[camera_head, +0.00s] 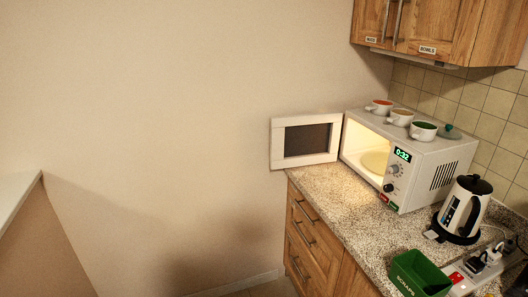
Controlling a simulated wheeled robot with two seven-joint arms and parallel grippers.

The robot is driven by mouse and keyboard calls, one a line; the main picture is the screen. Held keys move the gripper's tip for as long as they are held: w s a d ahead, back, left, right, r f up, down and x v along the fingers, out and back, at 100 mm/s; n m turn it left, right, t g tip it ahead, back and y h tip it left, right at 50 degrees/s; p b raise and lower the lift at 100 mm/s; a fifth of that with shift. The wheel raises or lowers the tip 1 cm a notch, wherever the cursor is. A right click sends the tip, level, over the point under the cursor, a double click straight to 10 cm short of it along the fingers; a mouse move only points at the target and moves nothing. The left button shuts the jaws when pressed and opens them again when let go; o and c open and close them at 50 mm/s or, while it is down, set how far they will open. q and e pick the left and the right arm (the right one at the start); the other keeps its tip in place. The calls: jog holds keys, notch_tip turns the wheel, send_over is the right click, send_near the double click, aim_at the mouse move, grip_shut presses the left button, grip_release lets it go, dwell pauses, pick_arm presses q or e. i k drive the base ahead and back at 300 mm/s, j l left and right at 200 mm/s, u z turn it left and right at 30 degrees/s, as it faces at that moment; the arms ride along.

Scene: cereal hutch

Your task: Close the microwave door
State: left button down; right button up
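The white microwave (427,167) stands on the speckled counter at the right of the head view. Its door (305,141) is wide open, swung out to the left past the counter's edge, with its dark window facing me. The lit cavity (364,148) shows a round turntable plate (375,161). A green display reading what looks like 0:32 and some knobs are on the front panel, right of the opening. Neither of my grippers is in view.
Several cups, including a white one (423,131), stand on top of the microwave. A kettle (464,209), a green scraps bin (419,274) and a power strip (466,276) are on the counter (340,210). Wooden cabinets (440,28) hang above. The floor area left of the counter looks clear.

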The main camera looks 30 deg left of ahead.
aim_at(306, 140)
jog(key=i+j+u, duration=0.15)
jog(key=i+j, duration=0.45)
jog(key=i+j+u, duration=0.15)
jog(key=i+j, duration=0.5)
jog(key=i+j+u, duration=0.1)
jog(key=i+j, duration=0.35)
jog(key=i, duration=0.2)
